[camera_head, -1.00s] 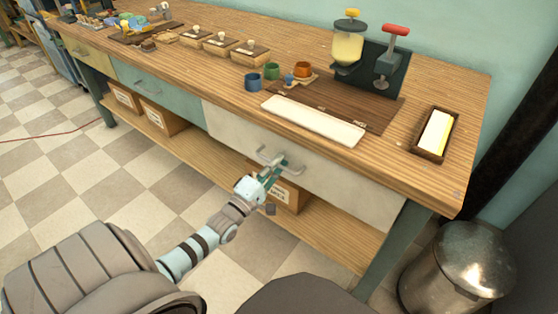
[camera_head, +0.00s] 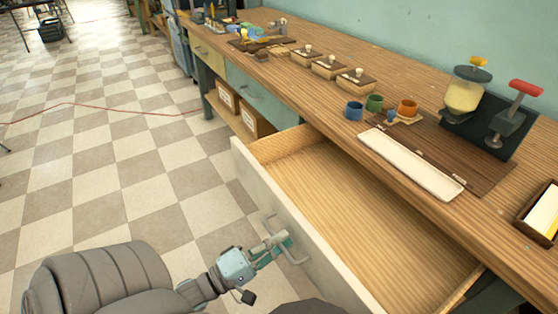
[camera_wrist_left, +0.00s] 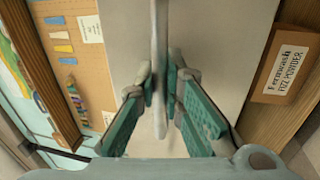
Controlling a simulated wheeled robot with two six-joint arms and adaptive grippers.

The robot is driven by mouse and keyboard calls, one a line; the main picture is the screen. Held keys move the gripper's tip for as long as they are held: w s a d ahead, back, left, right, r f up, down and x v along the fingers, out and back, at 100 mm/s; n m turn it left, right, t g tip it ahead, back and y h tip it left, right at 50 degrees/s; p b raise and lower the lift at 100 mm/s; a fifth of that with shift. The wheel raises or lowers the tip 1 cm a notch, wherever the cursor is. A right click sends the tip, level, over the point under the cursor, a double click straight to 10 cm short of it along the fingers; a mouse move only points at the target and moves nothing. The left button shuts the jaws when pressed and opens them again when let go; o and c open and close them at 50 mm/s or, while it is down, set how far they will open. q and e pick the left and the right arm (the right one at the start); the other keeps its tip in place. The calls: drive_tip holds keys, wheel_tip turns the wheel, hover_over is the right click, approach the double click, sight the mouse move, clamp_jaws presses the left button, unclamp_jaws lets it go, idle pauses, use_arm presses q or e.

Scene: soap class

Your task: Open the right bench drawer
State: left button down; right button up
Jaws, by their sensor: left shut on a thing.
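The right bench drawer (camera_head: 350,215) is pulled far out from the bench and its wooden inside looks empty. Its pale front panel (camera_head: 256,183) faces my left arm. My left gripper (camera_head: 278,241) is shut on the drawer's bar handle (camera_head: 296,261). In the left wrist view the two green-padded fingers (camera_wrist_left: 160,95) close on the handle (camera_wrist_left: 160,60) from both sides, in front of the pale panel. My right gripper is not in view.
The wooden bench top (camera_head: 330,100) holds a white tray (camera_head: 410,163), several small cups, a dispenser (camera_head: 466,90) and a red-handled press (camera_head: 510,115). Cardboard boxes (camera_head: 256,121) stand on the shelf below.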

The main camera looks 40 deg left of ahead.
use_arm(q)
drive_tip(key=shift+s+a, duration=0.15)
drive_tip(key=shift+s, duration=0.45)
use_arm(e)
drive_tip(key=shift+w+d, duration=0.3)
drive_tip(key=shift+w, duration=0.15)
use_arm(q)
drive_tip(key=c, duration=1.7)
unclamp_jaws()
drive_tip(key=v, duration=1.2)
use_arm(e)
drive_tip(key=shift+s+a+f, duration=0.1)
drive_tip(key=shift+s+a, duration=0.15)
